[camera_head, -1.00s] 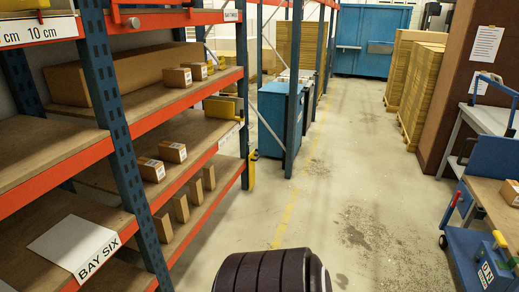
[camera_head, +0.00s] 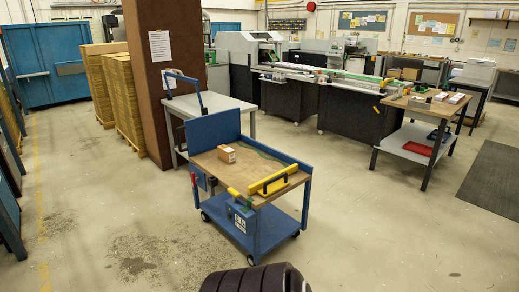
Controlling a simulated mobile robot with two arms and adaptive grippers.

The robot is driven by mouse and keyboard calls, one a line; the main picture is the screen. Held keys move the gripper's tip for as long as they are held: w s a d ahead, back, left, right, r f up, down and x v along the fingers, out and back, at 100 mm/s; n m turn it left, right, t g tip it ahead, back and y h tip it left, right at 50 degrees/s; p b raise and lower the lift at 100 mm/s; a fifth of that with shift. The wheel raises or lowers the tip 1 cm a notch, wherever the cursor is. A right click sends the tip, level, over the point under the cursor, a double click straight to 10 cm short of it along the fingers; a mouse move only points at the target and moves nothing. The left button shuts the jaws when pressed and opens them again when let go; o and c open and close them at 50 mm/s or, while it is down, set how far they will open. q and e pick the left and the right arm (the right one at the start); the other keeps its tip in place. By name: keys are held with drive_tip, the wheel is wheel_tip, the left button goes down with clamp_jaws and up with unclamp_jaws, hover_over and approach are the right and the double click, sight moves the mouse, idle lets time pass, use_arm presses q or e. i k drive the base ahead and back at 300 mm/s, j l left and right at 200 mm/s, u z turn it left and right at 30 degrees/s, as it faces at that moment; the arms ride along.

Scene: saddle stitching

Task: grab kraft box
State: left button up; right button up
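A small brown kraft box (camera_head: 227,154) with a white label sits on the wooden top of a blue cart (camera_head: 258,232). It rests near the cart's raised back panel, toward the left end of the top. Neither of my grippers shows in the head view. A dark ribbed part of my own body is at the bottom edge.
A yellow-handled tool (camera_head: 275,181) lies along the cart's front right. A grey table (camera_head: 223,102) stands behind the cart beside a brown column (camera_head: 158,70). A wooden workbench (camera_head: 425,105) is at right. Open concrete floor surrounds the cart's near side.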

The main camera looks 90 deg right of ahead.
sight(225, 154)
drive_tip(key=l+z, duration=0.1)
drive_tip(key=z, duration=0.3)
drive_tip(key=i+l+z, duration=0.1)
drive_tip(key=z, duration=0.35)
drive_tip(key=i+z, duration=0.15)
drive_tip(key=z, duration=0.25)
drive_tip(key=i+z, duration=0.1)
drive_tip(key=z, duration=0.3)
drive_tip(key=i+z, duration=0.15)
drive_tip(key=z, duration=0.3)
